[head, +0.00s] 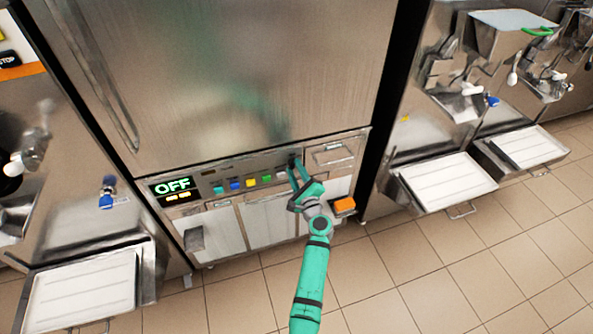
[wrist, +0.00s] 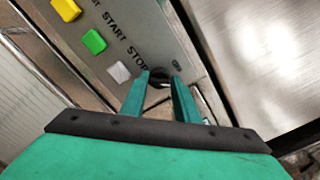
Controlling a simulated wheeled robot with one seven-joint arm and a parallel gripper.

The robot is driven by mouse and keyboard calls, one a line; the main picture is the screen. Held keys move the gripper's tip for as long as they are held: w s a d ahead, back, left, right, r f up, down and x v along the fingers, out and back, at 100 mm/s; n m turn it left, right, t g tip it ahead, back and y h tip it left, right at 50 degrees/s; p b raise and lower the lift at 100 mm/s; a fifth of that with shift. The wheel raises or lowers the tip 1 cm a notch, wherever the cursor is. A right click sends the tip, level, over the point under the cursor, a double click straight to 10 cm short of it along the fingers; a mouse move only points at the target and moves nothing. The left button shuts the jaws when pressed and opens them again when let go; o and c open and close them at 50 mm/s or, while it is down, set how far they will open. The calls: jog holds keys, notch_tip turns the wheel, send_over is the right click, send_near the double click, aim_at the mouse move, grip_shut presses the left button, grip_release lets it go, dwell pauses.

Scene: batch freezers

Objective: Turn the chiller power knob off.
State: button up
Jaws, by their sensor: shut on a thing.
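The chiller (head: 210,85) is a tall steel cabinet with a control strip below its large door. Its display (head: 172,186) reads "OFF" in lit green letters. The dark power knob (wrist: 158,75) shows between the fingertips in the wrist view, at the end of the row of buttons. My gripper (head: 295,168) reaches the right part of the strip, and its fingers (wrist: 160,90) are shut on the knob. The fingers partly cover the knob, so its pointer and exact angle cannot be made out.
Yellow (wrist: 66,9), green (wrist: 93,41) and white (wrist: 119,71) buttons sit beside the knob. A recessed handle (head: 332,153) is to its right. An orange block (head: 344,204) lies low, right of my wrist. Machines with white trays (head: 446,181) stand at both sides; the tiled floor (head: 450,260) is clear.

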jog(key=n, duration=0.2)
jog(key=shift+s+d+n, duration=0.1)
jog(key=shift+d+n, duration=0.1)
jog(key=shift+n, duration=0.1)
jog(key=n, duration=0.5)
jog(key=shift+w+n, duration=0.2)
jog(key=shift+n, duration=0.1)
jog(key=shift+d, duration=0.25)
jog(key=o, duration=1)
jog(key=shift+s+a, duration=0.1)
jog(key=shift+o, duration=0.2)
jog(key=shift+a+f, duration=0.1)
jog(key=shift+a, duration=0.2)
